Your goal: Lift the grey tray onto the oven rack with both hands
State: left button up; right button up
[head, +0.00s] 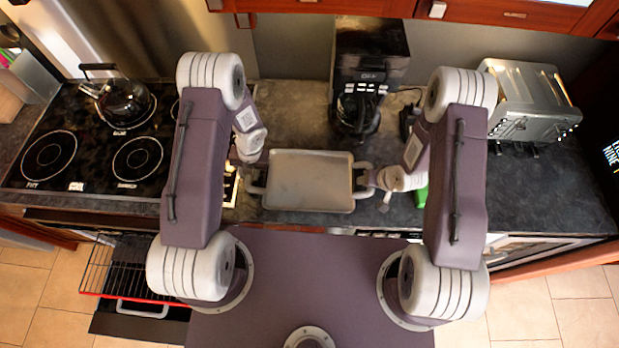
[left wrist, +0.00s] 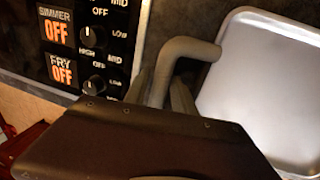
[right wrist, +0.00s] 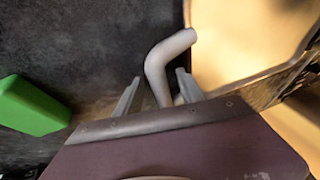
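The grey tray (head: 308,180) lies on the counter between my two arms, with a bent handle at each end. My left gripper (head: 251,170) is at the tray's left handle; in the left wrist view its fingers (left wrist: 162,92) close in on both sides of the handle (left wrist: 184,47). My right gripper (head: 374,180) is at the right handle; in the right wrist view its fingers (right wrist: 157,92) stand apart, with the handle (right wrist: 168,52) between them and gaps on both sides. The oven rack (head: 125,270), with a red front edge, is at the lower left, partly hidden by my left arm.
A stove top (head: 88,160) with a kettle (head: 122,100) is left of the tray. A coffee maker (head: 362,75) stands behind it, and a toaster (head: 528,98) is at right. A green block (right wrist: 32,106) lies near the right handle. An open oven door (head: 130,325) lies below the rack.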

pick_arm(q)
jog(key=c, duration=0.5)
pick_arm(e)
jog(key=c, duration=0.5)
pick_arm(q)
grip_shut()
pick_arm(e)
grip_shut()
